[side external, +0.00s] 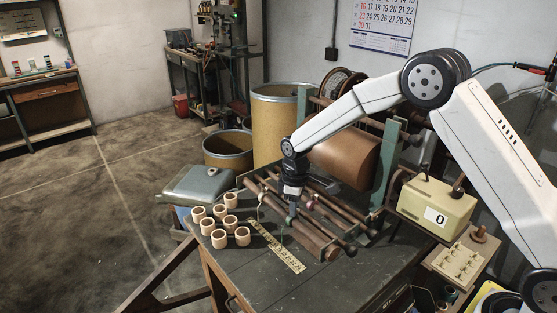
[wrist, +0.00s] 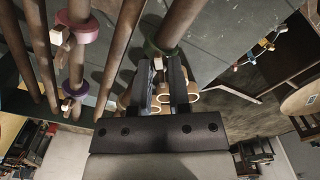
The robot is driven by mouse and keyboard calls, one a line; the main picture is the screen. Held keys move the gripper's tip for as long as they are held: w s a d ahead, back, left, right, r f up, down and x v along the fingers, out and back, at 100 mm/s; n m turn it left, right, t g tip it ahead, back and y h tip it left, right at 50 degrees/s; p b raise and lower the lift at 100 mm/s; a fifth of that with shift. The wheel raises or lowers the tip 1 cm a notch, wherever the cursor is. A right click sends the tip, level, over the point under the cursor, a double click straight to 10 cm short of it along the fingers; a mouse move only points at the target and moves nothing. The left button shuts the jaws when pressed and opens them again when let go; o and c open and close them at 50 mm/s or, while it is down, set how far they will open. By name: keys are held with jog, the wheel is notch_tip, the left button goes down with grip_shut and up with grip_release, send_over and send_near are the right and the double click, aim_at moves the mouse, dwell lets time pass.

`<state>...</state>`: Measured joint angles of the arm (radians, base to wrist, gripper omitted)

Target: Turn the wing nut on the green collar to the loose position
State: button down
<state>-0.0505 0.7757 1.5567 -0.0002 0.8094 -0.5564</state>
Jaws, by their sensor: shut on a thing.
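The green collar (wrist: 155,48) sits around a brown rod in the wrist view, just beyond my fingertips. Its pale wing nut (wrist: 158,63) shows between the fingers of my gripper (wrist: 161,66); the fingers partly hide it. My gripper is shut on the wing nut. In the side view my gripper (side external: 292,212) points down at the near rods of the winding frame, and the wing nut is too small to make out there.
Several cardboard cores (side external: 220,238) and a yellow ruler (side external: 277,247) lie on the bench. A large brown roll (side external: 345,155) stands behind the rods.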

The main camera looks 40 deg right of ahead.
jog(key=n, duration=0.5)
jog(key=shift+w+n, duration=0.1)
jog(key=shift+n, duration=0.2)
jog(key=n, duration=0.5)
jog(key=shift+d, duration=0.1)
jog(key=c, duration=0.6)
grip_release()
jog(key=shift+r, duration=3.9)
